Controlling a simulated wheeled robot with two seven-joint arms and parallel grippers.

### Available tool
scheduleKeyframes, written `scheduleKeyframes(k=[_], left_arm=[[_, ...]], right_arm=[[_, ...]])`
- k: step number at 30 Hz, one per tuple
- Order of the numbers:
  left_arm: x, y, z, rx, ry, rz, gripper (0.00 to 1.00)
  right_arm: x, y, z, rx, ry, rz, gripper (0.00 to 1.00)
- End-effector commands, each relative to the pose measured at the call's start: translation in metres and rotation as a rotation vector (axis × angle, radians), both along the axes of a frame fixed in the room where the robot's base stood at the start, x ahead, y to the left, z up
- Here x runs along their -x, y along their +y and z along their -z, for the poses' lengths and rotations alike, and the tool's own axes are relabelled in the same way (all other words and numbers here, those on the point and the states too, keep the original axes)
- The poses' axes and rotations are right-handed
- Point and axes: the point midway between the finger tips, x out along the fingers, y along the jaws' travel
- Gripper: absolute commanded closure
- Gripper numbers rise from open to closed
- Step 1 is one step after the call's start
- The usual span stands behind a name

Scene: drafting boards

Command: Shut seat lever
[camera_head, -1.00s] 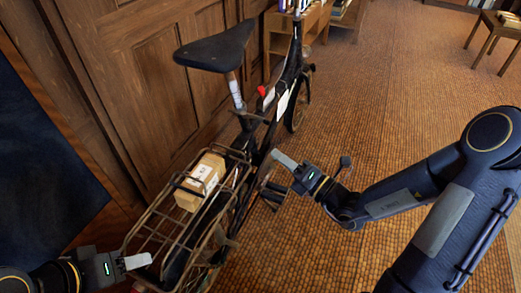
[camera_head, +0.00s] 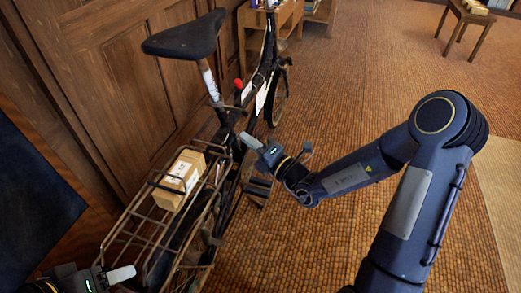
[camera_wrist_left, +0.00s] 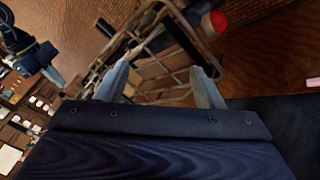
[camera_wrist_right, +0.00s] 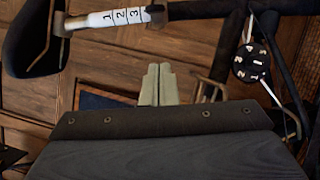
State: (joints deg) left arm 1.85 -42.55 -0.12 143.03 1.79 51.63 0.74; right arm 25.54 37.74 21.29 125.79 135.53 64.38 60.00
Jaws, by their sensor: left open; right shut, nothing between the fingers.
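A dark bicycle stands by the wooden wall, with a black seat (camera_head: 187,34) on a seat post (camera_head: 209,80) that carries a white marked band. A small red-tipped part (camera_head: 238,83) sticks up beside the frame ahead of the post; I cannot tell for sure that it is the seat lever. My right gripper (camera_head: 245,138) is shut and empty, below and right of the seat post. In the right wrist view the post's numbered band (camera_wrist_right: 112,18) and the seat (camera_wrist_right: 33,40) lie beyond the shut fingers (camera_wrist_right: 158,85). My left gripper (camera_head: 122,274) is open and empty by the rear rack.
The rear rack (camera_head: 137,222) holds a cardboard box (camera_head: 178,180). A round numbered dial (camera_wrist_right: 250,62) hangs by the frame in the right wrist view. A red lamp (camera_wrist_left: 215,22) shows in the left wrist view.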

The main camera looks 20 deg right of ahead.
Motion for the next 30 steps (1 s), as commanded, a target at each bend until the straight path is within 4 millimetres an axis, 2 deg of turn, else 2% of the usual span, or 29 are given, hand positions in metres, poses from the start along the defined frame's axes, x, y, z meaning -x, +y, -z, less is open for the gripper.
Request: scheduleKeyframes(k=[5,12,30], left_arm=[[0.000,0.000,0.014,0.000,0.000,0.000,0.38],[0.000,0.000,0.022,0.000,0.000,0.000,0.38],[0.000,0.000,0.018,0.000,0.000,0.000,0.38]], right_arm=[[-0.032,0.021,-0.003,-0.001,-0.004,-0.001,1.00],[-0.054,-0.002,-0.014,0.000,-0.002,0.003,1.00],[-0.059,-0.010,-0.019,0.003,0.002,-0.004,1.00]])
